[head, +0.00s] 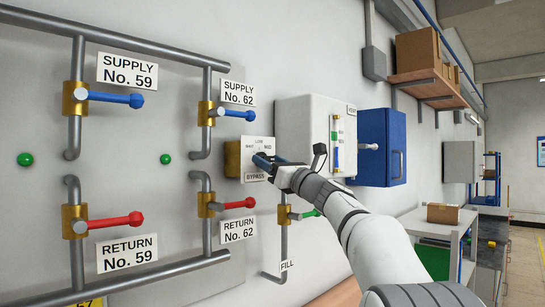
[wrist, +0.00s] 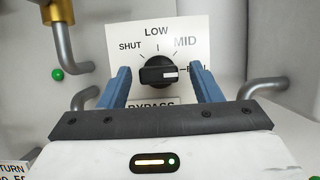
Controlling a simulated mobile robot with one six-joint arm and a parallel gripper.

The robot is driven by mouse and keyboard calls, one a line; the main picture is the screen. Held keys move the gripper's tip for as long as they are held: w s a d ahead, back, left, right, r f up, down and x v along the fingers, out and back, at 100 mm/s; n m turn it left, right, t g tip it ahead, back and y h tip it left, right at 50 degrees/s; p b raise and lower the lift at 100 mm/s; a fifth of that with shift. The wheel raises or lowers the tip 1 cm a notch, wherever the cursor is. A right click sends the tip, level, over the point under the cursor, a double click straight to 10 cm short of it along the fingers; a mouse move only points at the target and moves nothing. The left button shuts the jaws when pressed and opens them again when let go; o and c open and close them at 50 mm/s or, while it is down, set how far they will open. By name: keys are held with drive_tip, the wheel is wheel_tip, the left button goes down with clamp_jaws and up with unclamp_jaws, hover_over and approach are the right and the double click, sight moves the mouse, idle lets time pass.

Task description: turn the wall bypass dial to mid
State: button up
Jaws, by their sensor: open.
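The bypass dial (wrist: 156,73) is a black knob on a white plate (wrist: 205,30) marked SHUT, LOW, MID and a right-hand label mostly hidden by a finger. Its white mark is on the right side, pointing toward that hidden label, below MID. In the head view the plate (head: 257,145) is on a brass-coloured box, and my gripper hides the knob. My gripper (wrist: 159,74) is open, with one blue finger on each side of the knob. Gaps show between the fingers and the knob. The gripper also shows in the head view (head: 265,161).
Pipes with blue supply valves (head: 124,99) and red return valves (head: 115,222) are left of the dial. A green-handled fill valve (head: 300,214) is just below my gripper. A white cabinet (head: 300,120) and a blue box (head: 382,147) are on the wall to the right.

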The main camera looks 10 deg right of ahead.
drive_tip(key=shift+w, duration=0.1)
drive_tip(key=shift+c, duration=0.5)
drive_tip(key=c, duration=0.9)
drive_tip(key=shift+n, duration=0.4)
drive_tip(key=shift+n+g+y+b, duration=0.3)
drive_tip(key=shift+n+b, duration=0.1)
drive_tip(key=n+g, duration=0.1)
drive_tip(key=n, duration=0.1)
drive_tip(key=n+y, duration=0.1)
drive_tip(key=n, duration=0.1)
drive_tip(key=shift+d+g+y+b, duration=0.1)
drive_tip(key=shift+g+y+b, duration=0.2)
drive_tip(key=shift+g+b, duration=0.1)
drive_tip(key=shift+w+r+n+g+y+p, duration=0.1)
drive_tip(key=shift+n+g+y+p, duration=0.4)
drive_tip(key=shift+n, duration=1.15)
drive_tip(key=shift+r+n+g+y+b, duration=0.1)
drive_tip(key=shift+n+g+y, duration=0.1)
drive_tip(key=shift+n+g, duration=1.1)
drive_tip(key=shift+n+t, duration=0.4)
drive_tip(key=shift+n, duration=0.25)
